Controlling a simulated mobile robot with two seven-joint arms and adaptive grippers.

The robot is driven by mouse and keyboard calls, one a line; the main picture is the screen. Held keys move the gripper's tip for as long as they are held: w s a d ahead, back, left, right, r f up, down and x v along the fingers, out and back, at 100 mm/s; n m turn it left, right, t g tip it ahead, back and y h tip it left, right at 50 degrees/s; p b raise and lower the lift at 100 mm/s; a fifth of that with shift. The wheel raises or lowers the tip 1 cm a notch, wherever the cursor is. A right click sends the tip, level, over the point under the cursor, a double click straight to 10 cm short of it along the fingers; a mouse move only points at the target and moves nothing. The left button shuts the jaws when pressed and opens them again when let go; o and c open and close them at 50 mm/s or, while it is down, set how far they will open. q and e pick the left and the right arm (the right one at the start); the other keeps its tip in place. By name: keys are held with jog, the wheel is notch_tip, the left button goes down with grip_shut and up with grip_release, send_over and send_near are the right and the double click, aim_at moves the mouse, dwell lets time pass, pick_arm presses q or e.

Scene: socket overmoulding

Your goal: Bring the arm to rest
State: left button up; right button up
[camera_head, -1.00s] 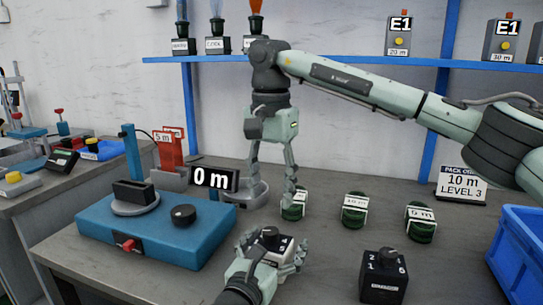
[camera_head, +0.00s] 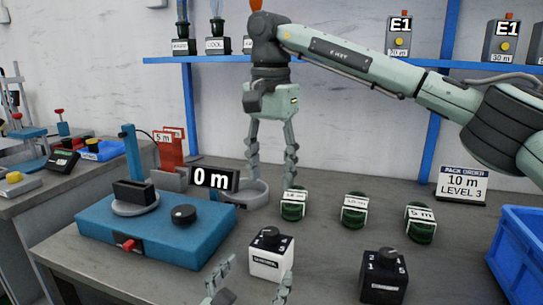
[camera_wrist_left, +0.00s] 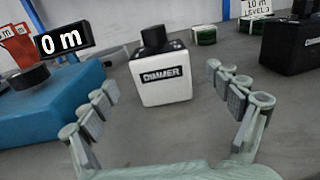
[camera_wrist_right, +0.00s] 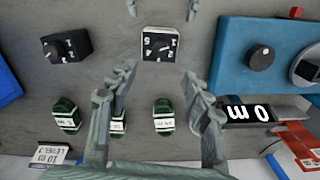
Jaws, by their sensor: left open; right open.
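My left gripper (camera_head: 252,284) is open and empty at the bottom edge of the head view. It is just in front of the white dimmer box (camera_head: 271,265), which stands upright with a black knob on top. In the left wrist view, the dimmer box (camera_wrist_left: 163,88) is ahead, beyond and between the spread fingers, apart from them. My right gripper (camera_head: 271,170) is open and empty, pointing down above the back of the table, behind the dimmer box and by the leftmost green coil (camera_head: 293,210). In the right wrist view, nothing is between its fingers (camera_wrist_right: 160,82).
A black knob box (camera_head: 384,283) stands right of the dimmer box. More green coils (camera_head: 354,214) sit behind. A blue measuring unit (camera_head: 160,238) with a "0 m" display (camera_head: 214,179) is left. A blue bin (camera_head: 518,250) is right. A shelf (camera_head: 340,60) runs along the wall.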

aim_at(278, 240)
pick_arm(q)
jog(key=x, duration=0.9)
jog(key=shift+w+d, duration=0.1)
jog(key=shift+w, duration=0.25)
jog(key=shift+w+d, duration=0.15)
jog(key=shift+w, duration=0.1)
pick_arm(e)
notch_tip(278, 240, down, 12)
jog(key=shift+f, duration=0.25)
pick_arm(q)
jog(key=shift+f, duration=0.1)
pick_arm(e)
jog(key=shift+r+m, duration=0.1)
jog(key=shift+m, duration=0.7)
jog(key=m, duration=0.3)
jog(key=shift+m, duration=0.3)
jog(key=m, duration=0.6)
jog(key=shift+r, duration=0.1)
